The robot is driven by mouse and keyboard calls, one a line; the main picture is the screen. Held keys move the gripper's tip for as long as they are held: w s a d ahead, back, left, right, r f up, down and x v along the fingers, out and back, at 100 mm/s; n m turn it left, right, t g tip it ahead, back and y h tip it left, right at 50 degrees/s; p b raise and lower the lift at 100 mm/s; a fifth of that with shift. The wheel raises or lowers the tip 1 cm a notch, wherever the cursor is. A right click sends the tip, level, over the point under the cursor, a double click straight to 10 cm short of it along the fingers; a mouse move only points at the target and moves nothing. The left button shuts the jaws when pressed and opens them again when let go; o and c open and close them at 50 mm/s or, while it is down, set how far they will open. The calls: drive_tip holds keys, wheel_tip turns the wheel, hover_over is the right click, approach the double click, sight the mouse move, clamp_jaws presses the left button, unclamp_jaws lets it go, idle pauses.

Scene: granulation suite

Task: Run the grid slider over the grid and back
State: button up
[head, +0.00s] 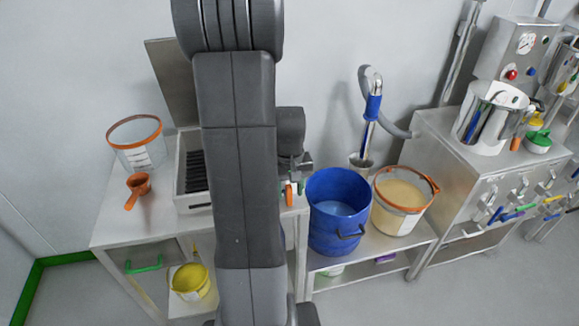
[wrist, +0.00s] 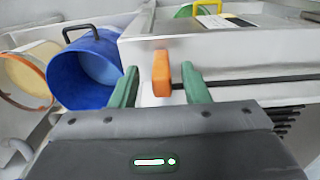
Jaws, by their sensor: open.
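The grid (head: 195,172) shows as dark bars inside a steel box (head: 181,203) with a raised lid; my arm hides much of the box in the head view. An orange handle (wrist: 161,73), likely the grid slider's, stands out from the box's side in the wrist view. It also shows in the head view (head: 289,195). A dark rod (wrist: 240,84) runs to its right. My gripper (wrist: 158,80) is open, with a green finger on each side of the handle. Gaps show on both sides. Some dark grid bars (wrist: 285,122) show at the right edge.
A blue bucket (head: 337,222) and a tub of pale powder (head: 402,200) stand close to the right of the box. An orange scoop (head: 138,186) and a clear orange-rimmed tub (head: 137,146) are to its left. A steel cabinet (head: 460,170) stands further right.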

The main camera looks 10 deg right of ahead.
wheel_tip(320, 180, up, 12)
drive_tip(key=shift+f, duration=0.2)
wheel_tip(320, 180, down, 14)
drive_tip(key=shift+a, duration=0.55)
idle(0.4)
drive_tip(key=shift+s+r, duration=0.1)
drive_tip(key=shift+s, duration=0.05)
